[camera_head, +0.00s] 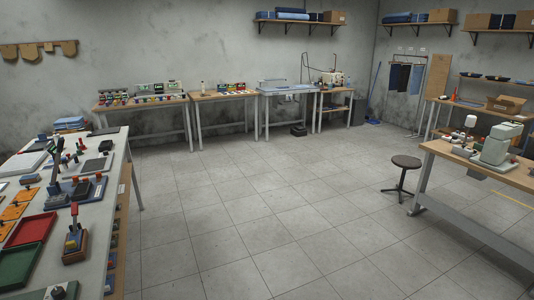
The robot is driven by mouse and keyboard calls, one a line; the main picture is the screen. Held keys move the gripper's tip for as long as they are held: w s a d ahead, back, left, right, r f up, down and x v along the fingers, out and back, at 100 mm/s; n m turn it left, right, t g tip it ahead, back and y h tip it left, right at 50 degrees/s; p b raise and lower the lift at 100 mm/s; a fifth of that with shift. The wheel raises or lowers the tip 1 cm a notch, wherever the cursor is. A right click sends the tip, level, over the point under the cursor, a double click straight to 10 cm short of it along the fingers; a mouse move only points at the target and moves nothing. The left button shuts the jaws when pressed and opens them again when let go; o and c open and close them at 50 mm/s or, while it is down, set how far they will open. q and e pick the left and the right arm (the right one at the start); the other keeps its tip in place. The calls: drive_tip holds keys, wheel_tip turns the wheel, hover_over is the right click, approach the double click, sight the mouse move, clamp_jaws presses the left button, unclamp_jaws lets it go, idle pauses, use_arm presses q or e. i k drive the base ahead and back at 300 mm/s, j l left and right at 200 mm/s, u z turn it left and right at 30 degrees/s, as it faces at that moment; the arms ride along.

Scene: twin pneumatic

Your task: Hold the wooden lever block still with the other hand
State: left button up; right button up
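A wooden block (76,248) with an upright lever sits on the grey workbench (111,205) at the left, near its right edge. Nothing touches the block in this view. Neither of my grippers is in view.
A red tray (31,230) and a green tray (20,264) lie left of the block. A blue-based clamp fixture (58,191) stands behind it. Open tiled floor (240,215) lies right of the bench. A stool (405,163) stands before the right-hand sewing table.

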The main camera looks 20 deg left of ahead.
sight(75, 209)
drive_tip(key=i+u, duration=0.85)
drive_tip(key=i+l+u, duration=0.2)
drive_tip(key=u, duration=0.2)
drive_tip(key=i+u, duration=0.25)
drive_tip(key=u, duration=0.25)
drive_tip(key=i+l+u, duration=0.15)
drive_tip(key=i+u, duration=0.15)
drive_tip(key=u, duration=0.15)
drive_tip(key=i+l+u, duration=0.2)
drive_tip(key=u, duration=0.3)
drive_tip(key=i+l+u, duration=0.15)
drive_tip(key=u, duration=0.25)
drive_tip(key=i+l+u, duration=0.25)
drive_tip(key=u, duration=0.15)
drive_tip(key=i+l+u, duration=0.15)
drive_tip(key=l+u, duration=0.25)
drive_tip(key=j, duration=0.1)
